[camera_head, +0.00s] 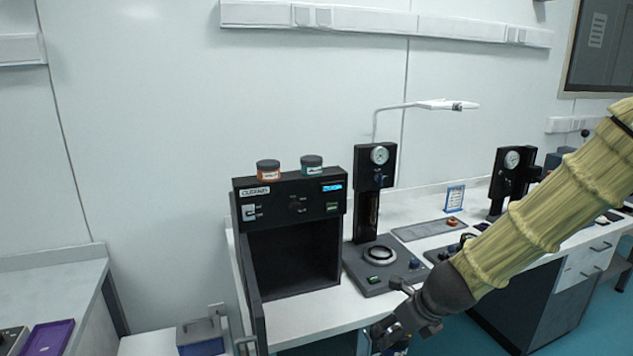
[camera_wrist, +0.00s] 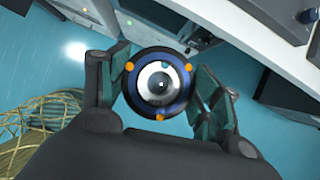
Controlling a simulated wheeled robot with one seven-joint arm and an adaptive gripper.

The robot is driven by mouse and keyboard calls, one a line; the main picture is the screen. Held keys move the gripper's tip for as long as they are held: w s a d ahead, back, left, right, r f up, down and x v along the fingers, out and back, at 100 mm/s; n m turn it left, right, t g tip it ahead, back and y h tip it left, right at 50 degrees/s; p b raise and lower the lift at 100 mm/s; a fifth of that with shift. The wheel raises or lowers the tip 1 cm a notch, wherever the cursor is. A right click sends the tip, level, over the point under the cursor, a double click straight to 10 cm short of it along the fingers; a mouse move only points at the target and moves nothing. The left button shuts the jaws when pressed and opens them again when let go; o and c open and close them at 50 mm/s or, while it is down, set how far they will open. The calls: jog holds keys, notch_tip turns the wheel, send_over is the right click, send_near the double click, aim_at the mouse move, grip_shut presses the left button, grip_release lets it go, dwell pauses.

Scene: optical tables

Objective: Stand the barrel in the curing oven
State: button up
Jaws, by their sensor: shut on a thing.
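The barrel (camera_wrist: 160,108) shows in the wrist view as a dark round body with a blue-black rim, small orange dots and a shiny lens, seen end-on. My gripper (camera_wrist: 163,82) is shut on it, with one finger on each side. In the head view my gripper (camera_head: 392,338) is low at the bottom edge, right of and in front of the curing oven (camera_head: 290,190); the barrel is hard to make out there. The oven is a black box with its front open and its door (camera_head: 254,300) swung out at the left. The visible part of its chamber looks empty.
A red-labelled jar (camera_head: 268,170) and a green-labelled jar (camera_head: 312,165) stand on the oven. A black gauge stand (camera_head: 374,190) with a ring on its base is close to the oven's right. A purple tray (camera_head: 48,338) lies at the lower left. Floor is clear below my gripper.

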jog(key=shift+w+a+f+n+y, duration=0.25)
jog(key=shift+a+n, duration=0.25)
jog(key=shift+n, duration=0.3)
jog(key=a+f+n+g+y, duration=0.3)
jog(key=a+f+n+g, duration=0.25)
jog(key=f+n, duration=0.5)
jog(key=s+d+f+n+g+h, duration=0.2)
jog(key=d+f+n+h, duration=0.1)
jog(key=n, duration=0.6)
jog(key=s+d+f+n+g+h, duration=0.3)
jog(key=f+n, duration=0.3)
jog(key=n, duration=0.3)
jog(key=shift+d+g, duration=0.35)
jog(key=shift+d, duration=0.05)
jog(key=shift+s+h, duration=0.1)
jog(key=shift+h, duration=0.15)
